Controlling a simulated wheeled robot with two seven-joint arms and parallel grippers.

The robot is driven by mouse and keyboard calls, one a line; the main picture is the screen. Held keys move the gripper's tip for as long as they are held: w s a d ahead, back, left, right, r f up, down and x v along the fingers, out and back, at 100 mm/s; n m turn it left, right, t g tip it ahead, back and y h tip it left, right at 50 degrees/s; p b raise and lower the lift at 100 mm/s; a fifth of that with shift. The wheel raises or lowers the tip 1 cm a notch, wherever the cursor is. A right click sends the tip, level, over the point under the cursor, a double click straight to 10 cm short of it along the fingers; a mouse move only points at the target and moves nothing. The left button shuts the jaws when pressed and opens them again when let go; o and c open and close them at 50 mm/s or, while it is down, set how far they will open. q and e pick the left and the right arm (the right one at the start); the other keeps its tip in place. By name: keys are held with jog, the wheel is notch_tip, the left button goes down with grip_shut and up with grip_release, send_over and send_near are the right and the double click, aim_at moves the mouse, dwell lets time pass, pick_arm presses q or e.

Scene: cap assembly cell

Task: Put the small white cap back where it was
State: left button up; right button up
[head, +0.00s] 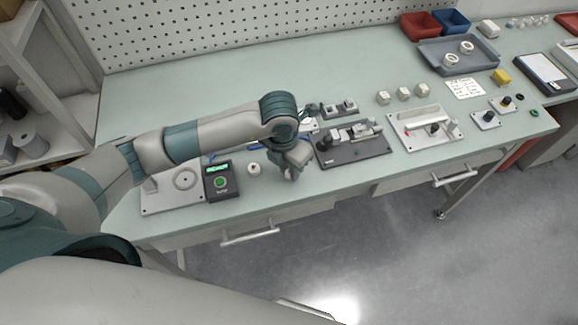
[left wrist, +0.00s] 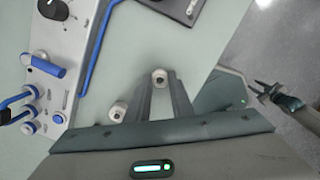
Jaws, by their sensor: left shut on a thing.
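My left gripper (head: 291,174) reaches in from the left over the bench, near its front edge. In the left wrist view its two fingers (left wrist: 163,92) are shut on a small white cap (left wrist: 160,77) at their tips. The cap's underside is hidden, and I cannot tell whether it touches the bench. A second small white piece (left wrist: 118,110) stands apart, beside the fingers; it also shows in the head view (head: 254,168). At the right edge of the left wrist view, a dark pronged part (left wrist: 285,97) may be my right gripper; its state is unclear.
A black device with a green display (head: 220,181) stands left of the gripper. A dark fixture (head: 352,150) lies to its right, then a light plate (head: 400,128). A panel with blue knobs (left wrist: 45,70) lies behind.

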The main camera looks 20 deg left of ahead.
pick_arm(q)
jog(key=shift+f, duration=0.2)
jog(key=o, duration=0.7)
jog(key=shift+r, duration=0.1)
jog(key=shift+r, duration=0.2)
jog(key=shift+r+b, duration=0.3)
jog(key=shift+r, duration=0.05)
jog(key=r+b, duration=0.1)
jog(key=r, duration=0.2)
jog(key=s+r+b, duration=0.1)
jog(key=r, duration=0.3)
jog(key=r+b, duration=0.1)
jog(key=r, duration=0.3)
jog(key=shift+s+a, duration=0.15)
jog(key=shift+a, duration=0.15)
jog(key=shift+s, duration=0.1)
